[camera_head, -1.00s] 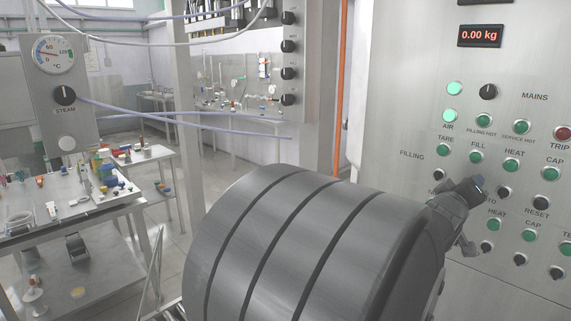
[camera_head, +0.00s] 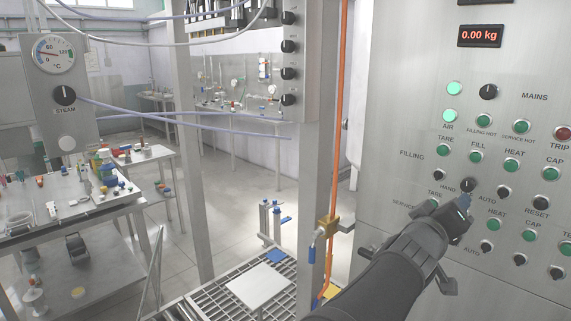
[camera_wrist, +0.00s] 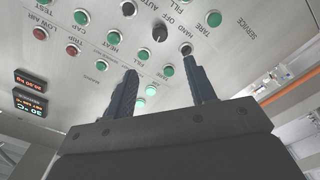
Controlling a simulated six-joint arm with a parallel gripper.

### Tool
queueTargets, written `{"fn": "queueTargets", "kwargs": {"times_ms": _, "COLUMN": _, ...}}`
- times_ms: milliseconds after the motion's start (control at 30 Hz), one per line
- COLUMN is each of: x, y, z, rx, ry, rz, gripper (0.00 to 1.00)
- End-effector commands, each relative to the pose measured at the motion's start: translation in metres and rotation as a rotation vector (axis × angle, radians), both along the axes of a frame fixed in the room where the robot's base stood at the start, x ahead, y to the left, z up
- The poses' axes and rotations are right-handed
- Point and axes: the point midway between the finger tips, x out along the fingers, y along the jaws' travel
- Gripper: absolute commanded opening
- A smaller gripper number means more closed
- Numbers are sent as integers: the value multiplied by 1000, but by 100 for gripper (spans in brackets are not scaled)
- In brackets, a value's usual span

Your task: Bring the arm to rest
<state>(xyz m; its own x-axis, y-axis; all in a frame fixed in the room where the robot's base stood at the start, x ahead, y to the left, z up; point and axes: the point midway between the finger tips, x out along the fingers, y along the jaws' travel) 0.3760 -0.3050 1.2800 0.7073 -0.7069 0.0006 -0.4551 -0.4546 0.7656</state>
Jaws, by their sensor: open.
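My gripper (camera_head: 463,207) is in front of the steel control panel (camera_head: 392,60), at its lower left part, beside the HAND/AUTO selector knob (camera_head: 468,185). My dark arm reaches up to it from the bottom of the head view. In the wrist view my gripper (camera_wrist: 160,72) has its two dark fingers apart, with nothing between them. The panel (camera_wrist: 215,50) shows upside down beyond the fingers. I cannot tell whether a fingertip touches the panel.
The panel carries green buttons, black knobs and a 0.00 kg display (camera_head: 480,36). A post (camera_head: 319,150) with an orange hose (camera_head: 340,120) and a valve (camera_head: 327,229) stands left of my arm. A roller grate (camera_head: 215,290) lies below. A cluttered bench (camera_head: 75,205) is at left.

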Motion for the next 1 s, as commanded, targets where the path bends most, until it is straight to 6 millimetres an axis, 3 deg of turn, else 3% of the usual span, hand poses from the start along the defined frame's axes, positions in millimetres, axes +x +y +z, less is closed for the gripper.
{"fn": "queueTargets", "kwargs": {"times_ms": 267, "x": -26, "y": 26, "z": 0, "rx": -1, "ry": -1, "rz": 2, "gripper": 50}}
{"fn": "queueTargets", "kwargs": {"times_ms": 1000, "x": 46, "y": -47, "z": -1, "rx": 1, "ry": 2, "rz": -1, "gripper": 50}}
